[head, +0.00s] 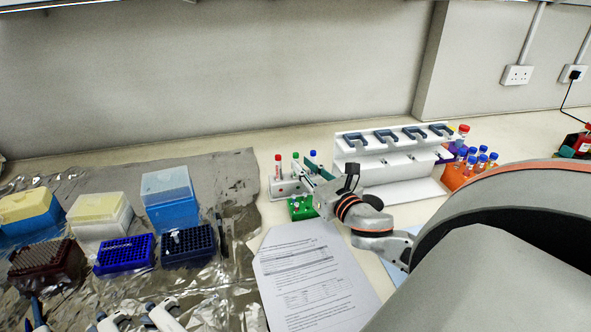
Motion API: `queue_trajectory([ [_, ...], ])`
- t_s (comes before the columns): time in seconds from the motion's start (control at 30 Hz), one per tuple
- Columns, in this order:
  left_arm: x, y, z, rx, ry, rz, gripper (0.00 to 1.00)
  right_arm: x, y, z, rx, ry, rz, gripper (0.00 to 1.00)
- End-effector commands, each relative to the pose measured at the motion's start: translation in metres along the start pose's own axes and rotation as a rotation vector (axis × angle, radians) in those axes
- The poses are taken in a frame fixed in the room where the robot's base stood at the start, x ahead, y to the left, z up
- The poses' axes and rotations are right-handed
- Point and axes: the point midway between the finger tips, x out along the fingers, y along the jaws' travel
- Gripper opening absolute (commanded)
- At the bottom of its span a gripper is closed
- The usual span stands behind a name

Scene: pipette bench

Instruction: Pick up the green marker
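The green marker (295,156) stands upright, green cap up, in a small white holder (284,188) near the back of the bench. A red-capped marker (278,160) stands to its left and a blue-capped one (313,155) to its right. My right gripper (304,174) reaches in from the right at the holder, its dark fingers beside the green marker's body. The fingers look apart; whether they touch the marker I cannot tell. The gripper partly hides the holder's right side. My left gripper is out of view.
A green rack (298,209) stands just in front of the holder. A white pipette stand (395,171) is close behind my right gripper, with an orange tube rack (452,180) beyond. Printed paper (310,270) lies in front. Tip boxes (172,215) stand on foil at left.

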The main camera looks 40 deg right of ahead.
Motion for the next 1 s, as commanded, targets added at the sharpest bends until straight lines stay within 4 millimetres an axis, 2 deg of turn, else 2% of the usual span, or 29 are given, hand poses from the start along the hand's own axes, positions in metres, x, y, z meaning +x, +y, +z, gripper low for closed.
queue_trajectory([
  [0.2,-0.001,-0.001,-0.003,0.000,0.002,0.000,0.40,0.029,0.001,0.000,0.002,-0.002,0.000,0.19],
  [0.33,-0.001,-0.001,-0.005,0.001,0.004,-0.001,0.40,0.040,0.001,-0.001,0.000,-0.001,0.000,0.19],
  [0.6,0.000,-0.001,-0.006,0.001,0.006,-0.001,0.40,0.042,0.002,-0.002,0.001,0.000,0.001,0.19],
  [0.63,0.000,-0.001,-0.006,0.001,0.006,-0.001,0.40,0.042,0.001,-0.002,0.001,0.000,0.001,0.16],
  [0.7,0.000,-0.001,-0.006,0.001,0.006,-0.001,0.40,0.042,0.001,-0.002,0.001,0.000,0.001,0.00],
  [1.0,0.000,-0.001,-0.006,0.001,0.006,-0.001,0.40,0.042,0.001,-0.001,0.000,0.000,0.000,0.00],
])
